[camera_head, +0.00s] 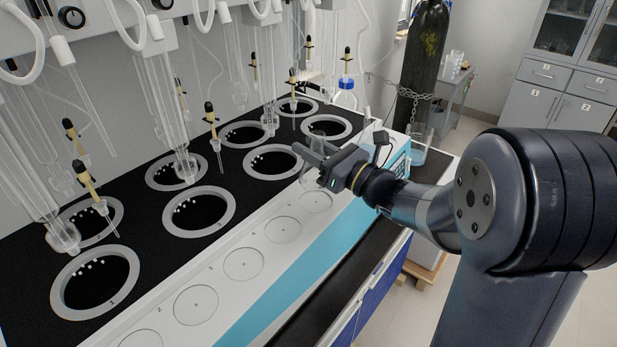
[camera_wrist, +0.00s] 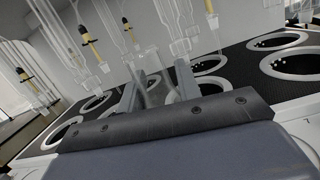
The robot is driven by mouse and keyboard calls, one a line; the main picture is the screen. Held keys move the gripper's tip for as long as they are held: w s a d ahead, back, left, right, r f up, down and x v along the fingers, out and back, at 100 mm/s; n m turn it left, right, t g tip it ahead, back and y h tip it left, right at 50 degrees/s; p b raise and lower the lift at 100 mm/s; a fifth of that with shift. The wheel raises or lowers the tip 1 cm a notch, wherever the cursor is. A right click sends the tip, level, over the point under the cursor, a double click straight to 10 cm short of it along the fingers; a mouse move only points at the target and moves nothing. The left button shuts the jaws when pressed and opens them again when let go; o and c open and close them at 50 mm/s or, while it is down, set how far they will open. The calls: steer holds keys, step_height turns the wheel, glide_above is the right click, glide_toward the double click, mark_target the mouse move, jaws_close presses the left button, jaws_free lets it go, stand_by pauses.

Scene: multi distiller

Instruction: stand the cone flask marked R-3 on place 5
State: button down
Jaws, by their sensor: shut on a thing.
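My gripper (camera_head: 312,153) is above the white front ledge, over its far part. In the wrist view, my gripper (camera_wrist: 158,90) is shut on a clear glass cone flask (camera_wrist: 157,96), which shows between the two fingers. Its mark cannot be read. In the head view the clear flask is hard to make out against the background. Place 5 (camera_head: 316,201) looks to be the bare ring on the ledge just below and in front of my gripper; its number is small. Nothing visible stands on it.
More bare rings, such as place 3 (camera_head: 244,264) and place 2 (camera_head: 196,305), run along the ledge. Behind are ringed heater wells (camera_head: 199,212) with hanging glassware (camera_head: 170,120) and yellow-black droppers (camera_head: 211,118).

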mark_target(311, 170)
step_height(311, 170, down, 6)
steer(key=shift+r, duration=0.2)
steer(key=c, duration=1)
jaws_free()
steer(key=shift+r, duration=0.1)
steer(key=b+v, duration=0.1)
steer(key=v, duration=1.1)
steer(key=shift+b, duration=0.35)
